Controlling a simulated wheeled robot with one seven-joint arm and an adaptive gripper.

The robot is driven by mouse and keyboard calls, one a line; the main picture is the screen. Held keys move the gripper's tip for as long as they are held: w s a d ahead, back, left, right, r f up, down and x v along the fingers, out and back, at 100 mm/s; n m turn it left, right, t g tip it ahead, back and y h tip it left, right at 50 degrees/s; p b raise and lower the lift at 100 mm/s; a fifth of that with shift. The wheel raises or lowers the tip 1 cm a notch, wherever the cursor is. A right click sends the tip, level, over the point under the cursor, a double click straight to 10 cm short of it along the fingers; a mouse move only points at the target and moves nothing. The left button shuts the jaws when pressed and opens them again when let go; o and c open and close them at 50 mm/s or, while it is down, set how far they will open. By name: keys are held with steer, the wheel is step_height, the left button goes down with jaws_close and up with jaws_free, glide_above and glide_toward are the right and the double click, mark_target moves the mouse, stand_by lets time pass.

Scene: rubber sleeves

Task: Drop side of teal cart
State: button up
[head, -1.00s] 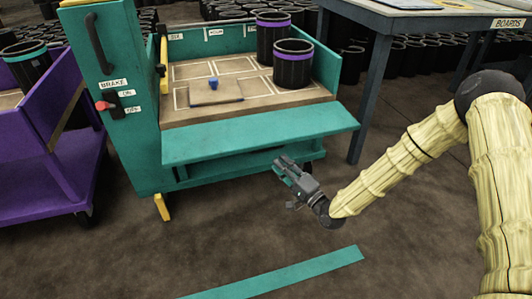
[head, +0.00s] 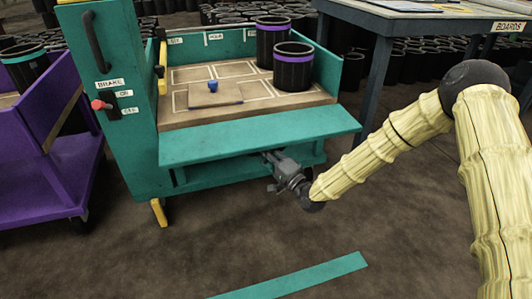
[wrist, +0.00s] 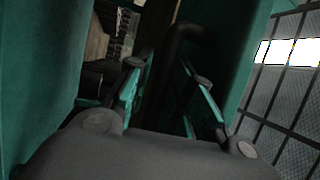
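The teal cart (head: 132,150) stands upright at centre left in the head view. Its front side panel (head: 262,137) is folded outward and lies roughly level, sticking out from the deck. My gripper (head: 270,158) is just under the outer edge of that panel, with its fingertips partly hidden by it. In the wrist view my gripper's fingers (wrist: 165,90) are spread apart, with nothing seen held between them. Teal surfaces fill both sides of that view. Whether the fingers touch the panel cannot be told.
On the deck stand two black sleeves with purple bands (head: 293,68) and a small board with a blue knob (head: 213,87). A purple cart (head: 50,180) is at left, a boards table (head: 420,12) at right. The floor in front is clear but for a teal strip (head: 295,277).

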mark_target(263, 138)
jaws_close()
steer(key=shift+r+p, duration=0.1)
steer(key=shift+p, duration=0.2)
steer(key=p, duration=0.1)
steer(key=r+p, duration=0.1)
steer(key=p, duration=0.1)
steer(key=shift+s+d+r+g+h, duration=0.1)
steer(key=shift+s+r+g+h, duration=0.1)
steer(key=shift+g+h, duration=0.1)
steer(key=shift+s+r+m+p, duration=0.25)
steer(key=shift+r+p, duration=0.35)
steer(key=shift+p, duration=0.5)
